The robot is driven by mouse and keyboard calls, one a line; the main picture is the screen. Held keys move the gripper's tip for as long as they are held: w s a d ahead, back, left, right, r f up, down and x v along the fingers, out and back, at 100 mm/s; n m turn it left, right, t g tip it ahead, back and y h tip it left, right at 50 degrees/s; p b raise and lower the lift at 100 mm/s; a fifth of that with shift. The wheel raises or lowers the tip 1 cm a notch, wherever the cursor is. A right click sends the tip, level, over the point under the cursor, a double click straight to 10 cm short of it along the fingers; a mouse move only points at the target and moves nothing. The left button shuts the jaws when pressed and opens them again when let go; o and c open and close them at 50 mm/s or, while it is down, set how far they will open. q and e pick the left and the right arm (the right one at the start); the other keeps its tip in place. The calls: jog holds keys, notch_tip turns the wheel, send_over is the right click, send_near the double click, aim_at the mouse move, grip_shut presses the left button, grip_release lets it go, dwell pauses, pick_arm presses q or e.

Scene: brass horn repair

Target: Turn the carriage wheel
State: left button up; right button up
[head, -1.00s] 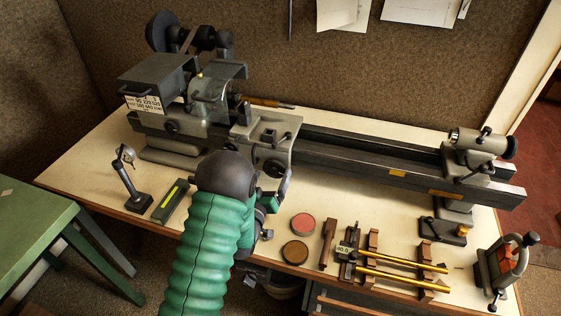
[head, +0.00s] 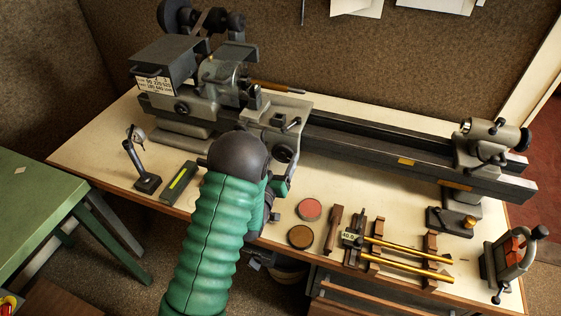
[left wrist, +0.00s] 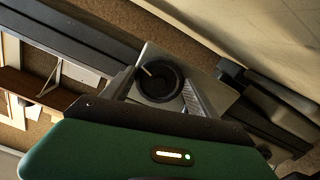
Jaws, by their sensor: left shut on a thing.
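The lathe carriage (head: 268,124) sits on the lathe bed, left of its middle. Its dark round carriage wheel (head: 283,154) is on the front face, partly hidden by my left arm. In the left wrist view the wheel (left wrist: 159,83) shows as a black disc with a pale mark at its upper left. My left gripper (left wrist: 158,92) has a finger on each side of the wheel and is shut on it. In the head view my dark wrist and green sleeve cover most of the gripper. My right gripper is not in view.
A red tin (head: 309,209), a brown tin (head: 301,236) and brass rods (head: 408,260) on rests lie to the right. A green table (head: 35,205) stands at the left.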

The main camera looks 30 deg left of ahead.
pick_arm(q)
jog(key=shift+m+b, duration=0.3)
jog(key=shift+m, duration=0.6)
jog(key=shift+r, duration=0.1)
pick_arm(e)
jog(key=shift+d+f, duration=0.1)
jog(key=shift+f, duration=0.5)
pick_arm(q)
jog(key=o, duration=1.4)
jog(key=shift+a, duration=0.2)
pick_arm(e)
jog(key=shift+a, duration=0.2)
